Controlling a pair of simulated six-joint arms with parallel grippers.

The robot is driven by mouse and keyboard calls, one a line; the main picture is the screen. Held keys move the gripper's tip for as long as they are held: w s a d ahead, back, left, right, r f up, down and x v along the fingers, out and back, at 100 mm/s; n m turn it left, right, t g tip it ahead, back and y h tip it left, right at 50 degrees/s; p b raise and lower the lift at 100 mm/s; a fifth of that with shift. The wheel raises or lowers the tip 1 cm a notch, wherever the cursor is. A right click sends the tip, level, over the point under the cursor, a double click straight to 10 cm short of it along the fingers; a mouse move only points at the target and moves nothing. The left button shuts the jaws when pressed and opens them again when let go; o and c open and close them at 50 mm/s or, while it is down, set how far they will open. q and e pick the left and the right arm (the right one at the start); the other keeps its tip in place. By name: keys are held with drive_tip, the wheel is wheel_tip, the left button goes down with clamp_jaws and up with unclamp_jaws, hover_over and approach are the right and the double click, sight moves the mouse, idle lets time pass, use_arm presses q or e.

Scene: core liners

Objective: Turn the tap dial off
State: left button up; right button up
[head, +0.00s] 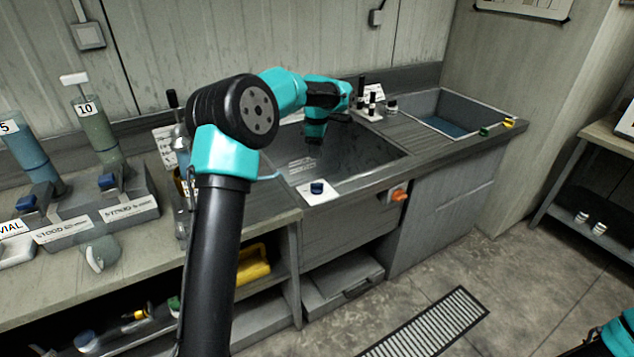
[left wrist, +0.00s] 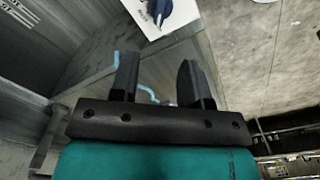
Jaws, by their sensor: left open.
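A dark blue dial (head: 317,187) sits on a white plate (head: 330,193) at the front edge of the sink counter, and I take it to be the tap dial. The dial also shows at the top of the left wrist view (left wrist: 178,12), partly cut off by the frame edge. My left gripper (head: 313,140) hangs over the sink basin behind the dial, apart from it. In the left wrist view, the fingers (left wrist: 157,68) stand apart with nothing gripped. My right gripper is out of view; only a piece of my right arm shows at the lower right.
An orange knob (head: 399,192) is on the cabinet front right of the dial. A light blue tube (head: 268,177) runs near the plate's left side. Small black-capped bottles (head: 372,105) stand behind the sink. A second basin (head: 445,125) is at right. Labelled cylinders (head: 97,130) stand left.

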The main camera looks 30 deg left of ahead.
sight(317, 183)
use_arm(q)
wheel_tip(317, 183, down, 13)
idle(0.4)
clamp_jaws()
idle(0.4)
